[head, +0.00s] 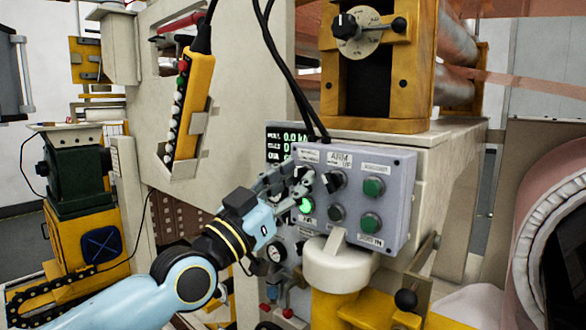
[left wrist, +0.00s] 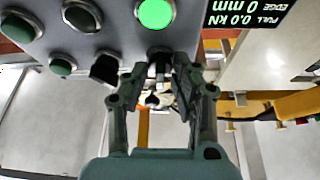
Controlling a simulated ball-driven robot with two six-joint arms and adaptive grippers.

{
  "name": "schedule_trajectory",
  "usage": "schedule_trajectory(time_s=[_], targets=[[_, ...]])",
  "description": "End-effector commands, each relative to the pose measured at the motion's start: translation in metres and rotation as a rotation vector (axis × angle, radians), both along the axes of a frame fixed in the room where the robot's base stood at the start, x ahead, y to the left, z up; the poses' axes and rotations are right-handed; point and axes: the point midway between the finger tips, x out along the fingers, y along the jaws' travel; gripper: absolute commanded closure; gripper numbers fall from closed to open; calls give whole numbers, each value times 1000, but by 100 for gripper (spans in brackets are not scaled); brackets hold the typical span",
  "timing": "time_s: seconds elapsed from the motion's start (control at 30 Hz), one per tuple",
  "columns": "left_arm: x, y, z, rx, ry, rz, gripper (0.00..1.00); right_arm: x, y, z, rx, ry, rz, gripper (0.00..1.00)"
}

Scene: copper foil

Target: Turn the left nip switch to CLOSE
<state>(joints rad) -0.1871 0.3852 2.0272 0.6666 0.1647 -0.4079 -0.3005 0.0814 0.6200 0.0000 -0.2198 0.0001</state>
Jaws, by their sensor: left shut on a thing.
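A grey control panel (head: 390,228) with labelled switches and buttons faces me; it also shows in the left wrist view (left wrist: 123,38). My left gripper (head: 302,179) is at the panel's upper left corner. In the left wrist view its two fingers (left wrist: 162,78) are shut on a dark switch knob (left wrist: 159,58). This knob sits beside the lit green button (left wrist: 155,13), which shows just below the fingers in the head view (head: 306,204). The fingers hide much of the knob, and I cannot read its position. My right gripper is not in view.
Another black knob (head: 333,181) sits close beside the held one. Green buttons (head: 373,187) are farther right. A display (head: 287,140) is partly behind the panel. Black cables (head: 288,75) hang above it. A yellow pendant (head: 190,105) hangs at upper left. A white cap (head: 338,262) stands in front.

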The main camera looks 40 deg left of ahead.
Motion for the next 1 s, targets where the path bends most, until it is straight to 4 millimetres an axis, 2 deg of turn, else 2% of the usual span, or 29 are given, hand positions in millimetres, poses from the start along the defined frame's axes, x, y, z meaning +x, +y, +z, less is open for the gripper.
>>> schedule_trajectory(time_s=[0.03,0.5,0.7,1.0], targets=[[0,0,3,-47,5,2,100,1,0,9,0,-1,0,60],[0,-2,3,-449,38,1,100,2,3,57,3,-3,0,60],[0,-2,3,-558,46,1,100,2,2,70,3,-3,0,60],[0,-2,1,-636,51,0,100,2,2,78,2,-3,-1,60]])
